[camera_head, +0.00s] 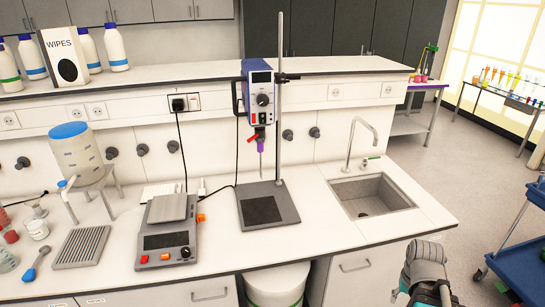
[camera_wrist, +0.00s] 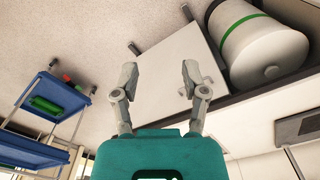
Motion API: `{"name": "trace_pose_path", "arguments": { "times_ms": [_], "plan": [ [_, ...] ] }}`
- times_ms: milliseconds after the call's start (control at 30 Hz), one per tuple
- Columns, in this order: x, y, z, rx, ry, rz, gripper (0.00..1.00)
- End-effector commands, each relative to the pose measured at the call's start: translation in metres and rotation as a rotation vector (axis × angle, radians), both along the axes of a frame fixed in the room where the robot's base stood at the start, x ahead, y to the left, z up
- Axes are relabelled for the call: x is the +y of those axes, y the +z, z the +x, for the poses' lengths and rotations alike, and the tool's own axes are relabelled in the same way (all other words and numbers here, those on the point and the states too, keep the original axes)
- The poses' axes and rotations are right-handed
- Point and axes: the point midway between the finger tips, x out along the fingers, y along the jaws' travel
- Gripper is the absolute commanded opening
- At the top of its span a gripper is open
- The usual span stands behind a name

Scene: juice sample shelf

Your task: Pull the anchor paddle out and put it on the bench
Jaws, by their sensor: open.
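The white bench (camera_head: 330,245) has bare room between the stirrer base and the sink. My gripper (camera_wrist: 160,73) is open and empty in the wrist view, away from the stirrer. The stirrer does not show in the wrist view.
A balance-like device (camera_head: 166,240) stands left of the stirrer's base plate (camera_head: 267,206). A sink (camera_head: 371,195) with a tall tap is to the right. A white bin with a green stripe (camera_wrist: 238,22) is under the bench. A blue trolley (camera_head: 520,265) stands at the right.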

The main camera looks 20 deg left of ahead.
Motion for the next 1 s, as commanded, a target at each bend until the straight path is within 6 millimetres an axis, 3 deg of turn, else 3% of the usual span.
{"name": "trace_pose_path", "arguments": {
  "times_ms": [367, 467, 667, 867, 1000],
  "plan": [
    [0.000, 0.000, 0.000, 0.000, 0.000, 0.000, 0.57],
    [0.000, 0.000, 0.000, -0.001, 0.001, 0.000, 0.63],
    [0.011, 0.000, 0.014, -0.041, 0.031, 0.015, 0.63],
    [0.056, 0.004, 0.058, -0.183, 0.130, 0.063, 0.63],
    [0.102, 0.013, 0.103, -0.343, 0.225, 0.117, 0.63]
  ]
}}
